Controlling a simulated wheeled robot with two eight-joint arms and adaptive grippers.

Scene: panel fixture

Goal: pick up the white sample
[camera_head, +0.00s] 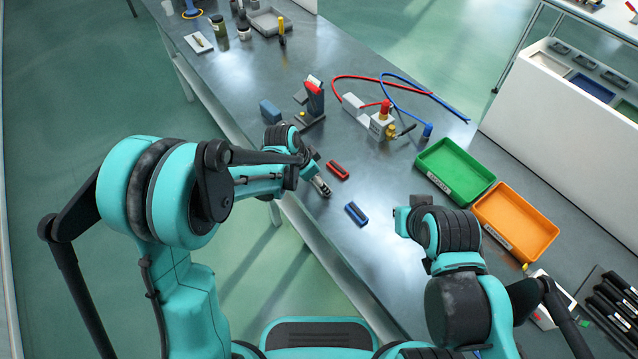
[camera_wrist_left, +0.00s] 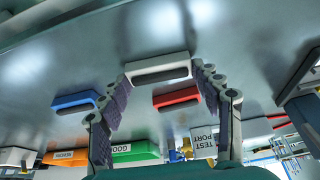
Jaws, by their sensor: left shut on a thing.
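The white sample (camera_wrist_left: 158,68) is a small pale block with a dark slot, seen in the left wrist view between my left fingertips. My left gripper (camera_wrist_left: 161,75) is shut on it, one finger at each end. In the head view my left gripper (camera_head: 322,187) is low over the grey table near its front edge, and it mostly hides the sample. A red sample (camera_head: 338,170) lies just beyond it and a blue sample (camera_head: 356,213) lies to its right; both are apart from the fingers. My right arm is at the right, but its gripper does not show.
A green tray (camera_head: 428,180) and an orange tray (camera_head: 548,247) stand on the right of the table (camera_head: 385,262). A white test port block (camera_head: 381,127) with red and blue hoses stands behind. A dark stand (camera_head: 312,106) and a blue block (camera_head: 270,111) are at the back left.

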